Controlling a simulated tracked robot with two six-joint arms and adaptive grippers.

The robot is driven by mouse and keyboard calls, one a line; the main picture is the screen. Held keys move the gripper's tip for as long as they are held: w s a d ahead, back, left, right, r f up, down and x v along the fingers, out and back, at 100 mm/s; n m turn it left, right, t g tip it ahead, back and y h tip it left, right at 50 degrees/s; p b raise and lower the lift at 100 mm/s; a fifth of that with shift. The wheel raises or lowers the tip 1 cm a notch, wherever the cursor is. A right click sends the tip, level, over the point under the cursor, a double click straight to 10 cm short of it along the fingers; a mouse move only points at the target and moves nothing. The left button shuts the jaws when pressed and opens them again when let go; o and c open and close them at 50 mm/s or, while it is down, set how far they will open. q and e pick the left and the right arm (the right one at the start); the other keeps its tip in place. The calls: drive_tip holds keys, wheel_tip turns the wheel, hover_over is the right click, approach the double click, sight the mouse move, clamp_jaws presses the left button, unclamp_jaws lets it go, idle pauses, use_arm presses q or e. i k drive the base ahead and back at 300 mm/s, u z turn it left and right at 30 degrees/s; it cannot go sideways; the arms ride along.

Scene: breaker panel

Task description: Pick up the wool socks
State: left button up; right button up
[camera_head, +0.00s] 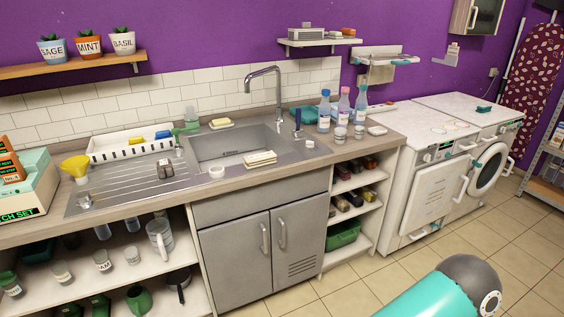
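I cannot make out the wool socks for certain in this view. Small rolled or folded items (352,197) in dark, red and yellowish tones lie in the open shelves right of the sink cabinet; they are too small to identify. Neither of my grippers is in view. A teal and grey link of my own arm shows at the bottom right and hides part of the floor.
A steel sink (235,145) with a tap is set in the counter, with bottles (324,110) to its right. A white washing machine (487,167) stands at the right. A yellow funnel (76,168) is at the left. The tiled floor (350,298) ahead looks clear.

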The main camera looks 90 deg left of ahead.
sight(164, 168)
drive_tip(key=z, duration=0.45)
drive_tip(key=i, duration=0.35)
drive_tip(key=u, duration=2.7)
drive_tip(key=i, duration=0.25)
drive_tip(key=u, duration=1.95)
drive_tip(key=k, duration=0.5)
drive_tip(key=u, duration=0.35)
drive_tip(key=i, duration=1.6)
drive_tip(key=z, duration=0.4)
